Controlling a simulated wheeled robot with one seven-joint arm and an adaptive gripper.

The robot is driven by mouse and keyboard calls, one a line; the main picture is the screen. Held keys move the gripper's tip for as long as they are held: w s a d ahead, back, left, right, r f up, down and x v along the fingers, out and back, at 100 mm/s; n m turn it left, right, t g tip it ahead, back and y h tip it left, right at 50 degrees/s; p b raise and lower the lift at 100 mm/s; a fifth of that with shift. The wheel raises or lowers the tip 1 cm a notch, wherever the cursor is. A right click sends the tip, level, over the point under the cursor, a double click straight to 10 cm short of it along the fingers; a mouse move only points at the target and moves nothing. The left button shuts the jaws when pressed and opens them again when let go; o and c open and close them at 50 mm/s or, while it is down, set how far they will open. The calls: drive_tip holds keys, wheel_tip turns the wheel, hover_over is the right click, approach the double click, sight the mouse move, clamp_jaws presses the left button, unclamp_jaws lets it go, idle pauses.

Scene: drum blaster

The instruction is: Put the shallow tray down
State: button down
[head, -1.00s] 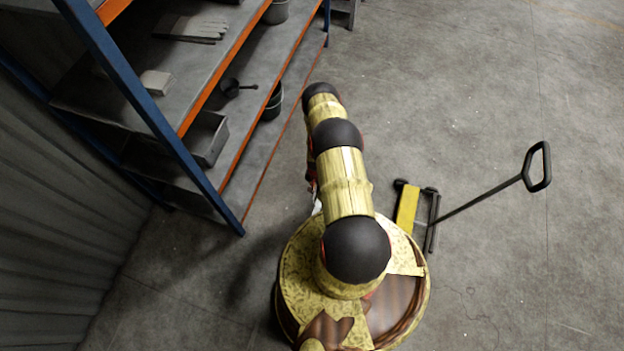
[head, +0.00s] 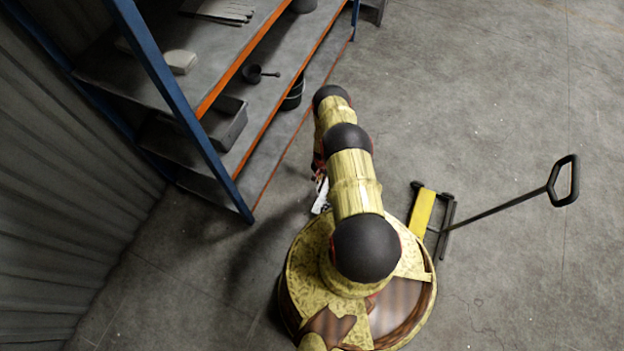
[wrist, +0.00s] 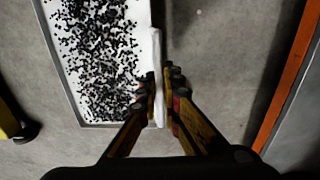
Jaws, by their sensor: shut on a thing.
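The shallow tray (wrist: 73,122) is pale with a thin grey rim and holds many small black granules. It fills the upper left of the wrist view, and its top runs out of the picture. My gripper (wrist: 161,82) is shut on the tray's right-hand wall (wrist: 157,48), one finger on each side. Grey concrete floor shows below the tray; I cannot tell how high it is held. In the head view my arm hides most of the gripper and tray; only a small white piece (head: 321,196) shows beside the arm.
A blue and orange shelf rack (head: 233,194) stands left of my arm, carrying gloves (head: 218,10), a grey bin (head: 226,124), a black pan (head: 254,74) and a bucket (head: 293,95). A yellow pallet jack (head: 422,213) stands close on the right. Floor beyond it is clear.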

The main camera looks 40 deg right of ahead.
drive_tip(key=w+f+b, duration=0.5)
drive_tip(key=w+f, duration=0.2)
drive_tip(key=f, duration=0.2)
drive_tip(key=shift+w+f+b, duration=0.3)
drive_tip(key=shift+f+b, duration=0.05)
drive_tip(key=c, duration=2)
unclamp_jaws()
drive_tip(key=shift+s+a, duration=0.1)
drive_tip(key=shift+a, duration=0.05)
